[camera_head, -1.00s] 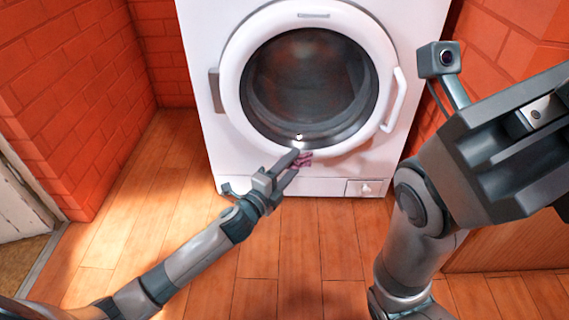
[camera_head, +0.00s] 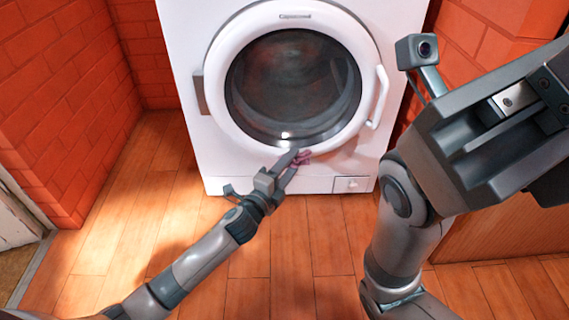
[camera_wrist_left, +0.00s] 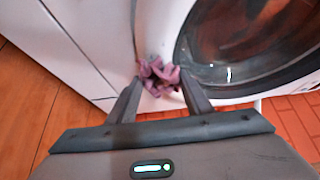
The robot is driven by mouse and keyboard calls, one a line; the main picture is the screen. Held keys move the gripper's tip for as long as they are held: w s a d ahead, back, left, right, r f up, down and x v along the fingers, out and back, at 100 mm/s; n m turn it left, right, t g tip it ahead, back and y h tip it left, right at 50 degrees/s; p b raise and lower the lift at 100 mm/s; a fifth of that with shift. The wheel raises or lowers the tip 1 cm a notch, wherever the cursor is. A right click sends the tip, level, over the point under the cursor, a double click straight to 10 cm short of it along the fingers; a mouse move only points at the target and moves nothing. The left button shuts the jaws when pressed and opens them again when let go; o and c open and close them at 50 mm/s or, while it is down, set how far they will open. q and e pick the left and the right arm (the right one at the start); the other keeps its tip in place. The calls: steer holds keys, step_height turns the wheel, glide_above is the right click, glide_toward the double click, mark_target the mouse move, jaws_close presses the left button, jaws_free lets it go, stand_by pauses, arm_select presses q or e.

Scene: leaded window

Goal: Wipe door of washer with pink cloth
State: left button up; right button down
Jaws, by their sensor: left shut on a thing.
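The white washer (camera_head: 185,150) stands ahead with its round door (camera_head: 222,128) closed; the door has a white rim, dark glass and a handle on the right. My left gripper (camera_head: 296,160) is at the lower rim of the door. It is shut on the crumpled pink cloth (camera_head: 303,157), which also shows between the fingertips in the left wrist view (camera_wrist_left: 158,76). The cloth is at or very near the rim; I cannot tell how firmly it touches. My right arm is large at the right of the head view; I cannot make out its fingers.
Red brick walls (camera_head: 60,95) stand left and right of the washer. The wooden floor (camera_head: 290,255) in front is clear. A small drawer or flap (camera_head: 350,184) is at the washer's lower right. A wooden panel (camera_head: 500,235) is at the right.

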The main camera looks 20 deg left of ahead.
arm_select(q)
steer(key=shift+w+d+r, duration=0.1)
steer(key=shift+w+d, duration=0.15)
steer(key=shift+d, duration=0.4)
steer(key=shift+d+r+p, duration=0.1)
steer(key=shift+p, duration=0.35)
steer(key=shift+s+a+p, duration=0.15)
steer(key=shift+a+p, duration=0.1)
steer(key=shift+a, duration=0.4)
steer(key=shift+s+a+p, duration=0.15)
steer(key=shift+a+p, duration=0.1)
steer(key=shift+a, duration=0.4)
steer(key=shift+s+a, duration=0.1)
steer(key=shift+a, duration=0.55)
